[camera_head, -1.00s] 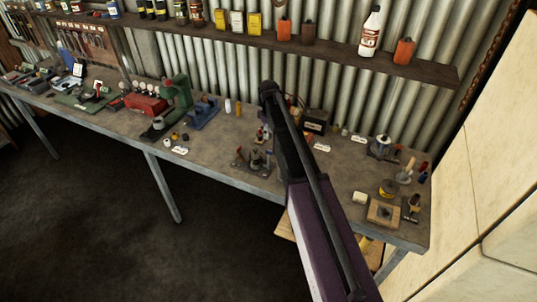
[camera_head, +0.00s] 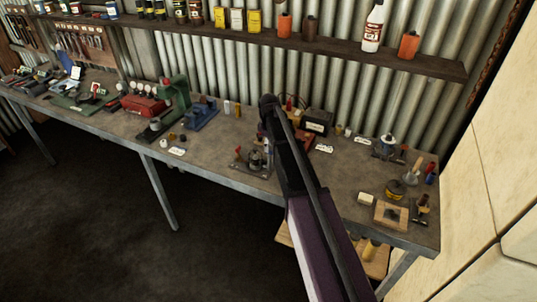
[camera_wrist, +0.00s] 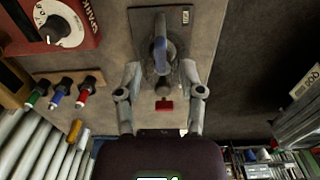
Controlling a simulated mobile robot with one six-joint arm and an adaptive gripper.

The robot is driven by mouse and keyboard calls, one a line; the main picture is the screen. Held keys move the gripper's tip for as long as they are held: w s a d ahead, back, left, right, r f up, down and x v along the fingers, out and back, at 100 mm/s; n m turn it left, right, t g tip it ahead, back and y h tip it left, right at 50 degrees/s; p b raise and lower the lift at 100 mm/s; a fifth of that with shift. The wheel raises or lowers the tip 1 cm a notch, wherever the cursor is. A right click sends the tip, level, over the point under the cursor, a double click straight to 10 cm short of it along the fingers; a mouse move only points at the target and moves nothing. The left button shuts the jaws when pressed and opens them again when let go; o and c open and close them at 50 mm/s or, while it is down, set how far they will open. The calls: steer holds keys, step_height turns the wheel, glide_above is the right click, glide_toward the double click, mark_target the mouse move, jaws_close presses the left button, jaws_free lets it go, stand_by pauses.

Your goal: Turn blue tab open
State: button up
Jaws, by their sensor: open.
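In the wrist view, a grey metal fitting with a slim blue-grey tab (camera_wrist: 159,50) on top stands on a dark mounting plate (camera_wrist: 176,17). The tab lies roughly along the picture's vertical. My gripper (camera_wrist: 160,68) is open, with one finger on each side of the fitting's near part. Gaps show between the fingers and the fitting, and nothing is gripped. A small red piece (camera_wrist: 165,105) lies between the fingers, nearer my palm. In the head view, my arm covers part of the bench here, and the blue tab cannot be made out.
A red box with a white dial (camera_wrist: 62,27) and a wooden rack (camera_wrist: 68,76) with green, blue and red tipped pieces are at left in the wrist view. The head view shows the crowded workbench (camera_head: 215,160) against a corrugated wall, below a shelf (camera_head: 340,55).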

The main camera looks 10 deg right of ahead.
steer(key=shift+f+b, duration=1)
steer(key=shift+f, duration=0.25)
jaws_close()
